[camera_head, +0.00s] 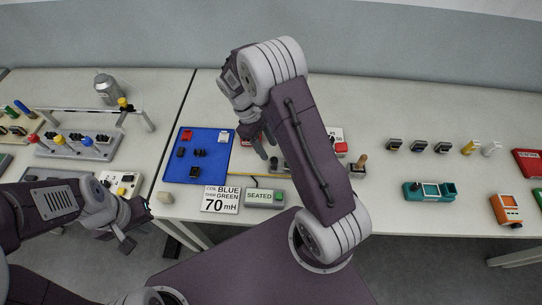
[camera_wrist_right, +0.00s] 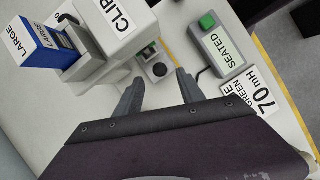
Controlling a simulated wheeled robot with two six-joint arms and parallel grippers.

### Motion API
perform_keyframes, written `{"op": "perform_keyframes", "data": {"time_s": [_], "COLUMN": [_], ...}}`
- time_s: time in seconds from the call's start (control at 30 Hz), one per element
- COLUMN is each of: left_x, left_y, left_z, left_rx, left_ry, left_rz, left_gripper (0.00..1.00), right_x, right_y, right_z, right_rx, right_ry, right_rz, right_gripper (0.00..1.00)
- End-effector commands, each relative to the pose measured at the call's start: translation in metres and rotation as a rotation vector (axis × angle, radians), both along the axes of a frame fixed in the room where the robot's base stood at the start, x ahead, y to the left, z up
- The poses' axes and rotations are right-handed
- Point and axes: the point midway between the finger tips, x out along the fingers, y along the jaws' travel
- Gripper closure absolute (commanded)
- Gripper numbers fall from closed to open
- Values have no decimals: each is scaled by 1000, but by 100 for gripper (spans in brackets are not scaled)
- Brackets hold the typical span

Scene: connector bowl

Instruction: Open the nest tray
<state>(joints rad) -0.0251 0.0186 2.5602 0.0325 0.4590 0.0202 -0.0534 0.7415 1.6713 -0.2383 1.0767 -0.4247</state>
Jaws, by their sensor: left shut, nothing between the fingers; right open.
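In the right wrist view, a light grey station with a CLIP label (camera_wrist_right: 118,28) has a small grey tray front with a round black knob (camera_wrist_right: 159,70), which I take to be the nest tray's pull. A green and dark part (camera_wrist_right: 147,50) shows in the opening behind the knob. My right gripper (camera_wrist_right: 160,78) is open, its fingers on either side of the knob; I cannot tell whether they touch it. In the head view my right gripper (camera_head: 267,150) is at the station, partly hidden by my arm. My left gripper (camera_head: 127,242) is shut and empty at the table's front edge.
A SEATED box with a green button (camera_head: 264,198) and a 70 mH sign (camera_head: 221,199) stand in front of the station. A blue mat (camera_head: 178,171) with small parts lies left. A blue LARGE box (camera_wrist_right: 35,45) is beside the station. Teal (camera_head: 430,191) and orange (camera_head: 506,208) devices stand right.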

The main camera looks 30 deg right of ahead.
Motion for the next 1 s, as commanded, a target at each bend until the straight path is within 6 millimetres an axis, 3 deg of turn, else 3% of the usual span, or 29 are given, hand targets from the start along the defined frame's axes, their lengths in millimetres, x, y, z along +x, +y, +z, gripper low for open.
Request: {"op": "perform_keyframes", "data": {"time_s": [0.1, 0.3, 0.6, 0.77, 1.0], "left_x": [0, 0, 0, 0, 0], "left_y": [0, 0, 0, 0, 0], "left_z": [3, 5, 5, 5, 5], "left_rx": [0, 0, 0, 0, 0], "left_ry": [0, 0, 0, 0, 0], "left_rz": [0, 0, 0, 0, 0], "left_gripper": [100, 100, 100, 100, 100], "right_x": [-9, -16, -17, -17, -18], "right_y": [-6, -12, -13, -13, -13], "right_z": [-22, -47, -51, -51, -51], "right_rx": [-1, -1, 0, 1, 0], "right_ry": [5, 1, -1, -1, 0], "right_rz": [0, 0, 0, 0, 0], "right_gripper": [54, 54, 54, 99, 100]}}
